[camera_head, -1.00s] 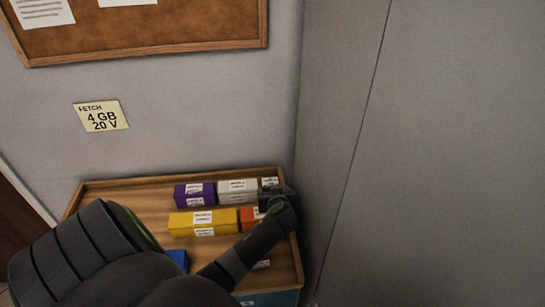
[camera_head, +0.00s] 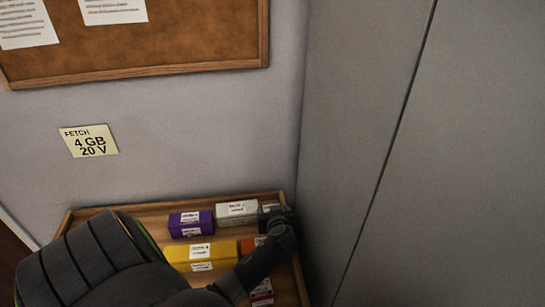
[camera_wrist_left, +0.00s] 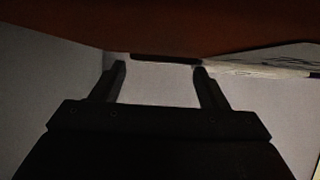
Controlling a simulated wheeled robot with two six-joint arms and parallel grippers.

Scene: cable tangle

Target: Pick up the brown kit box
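No box that I can clearly tell is brown shows. A dark box (camera_head: 267,208) with a pale label stands at the back right of the wooden tray (camera_head: 160,209), mostly hidden behind my arm, and its colour is unclear. My left arm comes in from the left and its dark end lies over the tray's right side, by that box; its fingertips are hidden in the head view. In the left wrist view my left gripper (camera_wrist_left: 158,76) has its fingers apart, with nothing visible between them. An orange-brown surface (camera_wrist_left: 150,25) fills the top there; I cannot tell what it is. My right gripper is not in view.
The tray also holds a purple box (camera_head: 190,224), a light grey box (camera_head: 237,211), a yellow box (camera_head: 225,252), an orange box (camera_head: 246,244) and a red box (camera_head: 262,288). A grey panel (camera_head: 400,180) rises close on the right. A note (camera_head: 88,141) hangs on the wall.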

